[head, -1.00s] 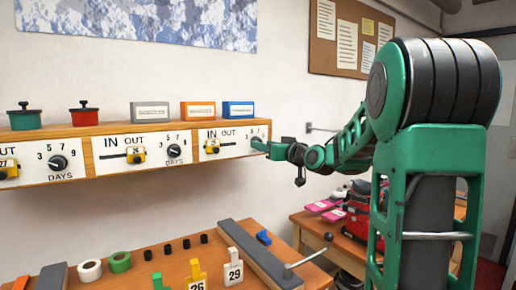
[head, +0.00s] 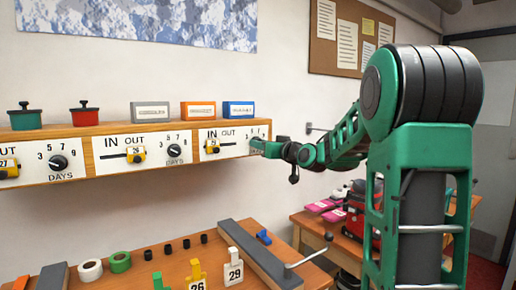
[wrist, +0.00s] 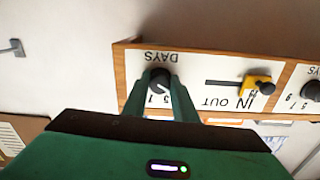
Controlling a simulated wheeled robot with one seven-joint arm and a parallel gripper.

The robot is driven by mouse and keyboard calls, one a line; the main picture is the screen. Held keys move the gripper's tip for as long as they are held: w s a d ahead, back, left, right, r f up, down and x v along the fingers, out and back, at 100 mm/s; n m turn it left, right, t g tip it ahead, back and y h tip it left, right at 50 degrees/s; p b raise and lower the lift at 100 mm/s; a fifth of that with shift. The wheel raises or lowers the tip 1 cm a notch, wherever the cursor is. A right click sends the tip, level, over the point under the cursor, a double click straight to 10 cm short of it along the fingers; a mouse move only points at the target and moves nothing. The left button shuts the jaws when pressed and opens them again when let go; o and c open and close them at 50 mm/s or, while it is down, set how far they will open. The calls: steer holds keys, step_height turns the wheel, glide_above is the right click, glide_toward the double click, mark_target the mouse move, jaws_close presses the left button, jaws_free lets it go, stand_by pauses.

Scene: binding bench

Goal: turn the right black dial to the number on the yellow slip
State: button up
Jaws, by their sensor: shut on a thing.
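The right black dial (wrist: 158,77) sits under the upside-down word DAYS on the right white panel in the wrist view. My gripper (wrist: 166,84) is shut on it, with a green finger at each side. Its pointer cannot be read clearly, and the fingers hide part of its number scale. In the head view my gripper (head: 256,146) reaches the right end of the wall unit and covers this dial. A small yellow slip (head: 367,27) is pinned on the cork board; its writing is too small to read.
Two more black dials, the middle one (head: 174,151) and the left one (head: 58,162), are on the same wall unit. Boxes and pots stand on top. The workbench below holds numbered tags and tape rolls.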

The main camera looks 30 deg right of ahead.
steer(key=shift+m, duration=7.9)
steer(key=shift+f, duration=0.1)
steer(key=o, duration=0.9)
steer(key=shift+s, duration=0.1)
steer(key=shift+o, duration=0.7)
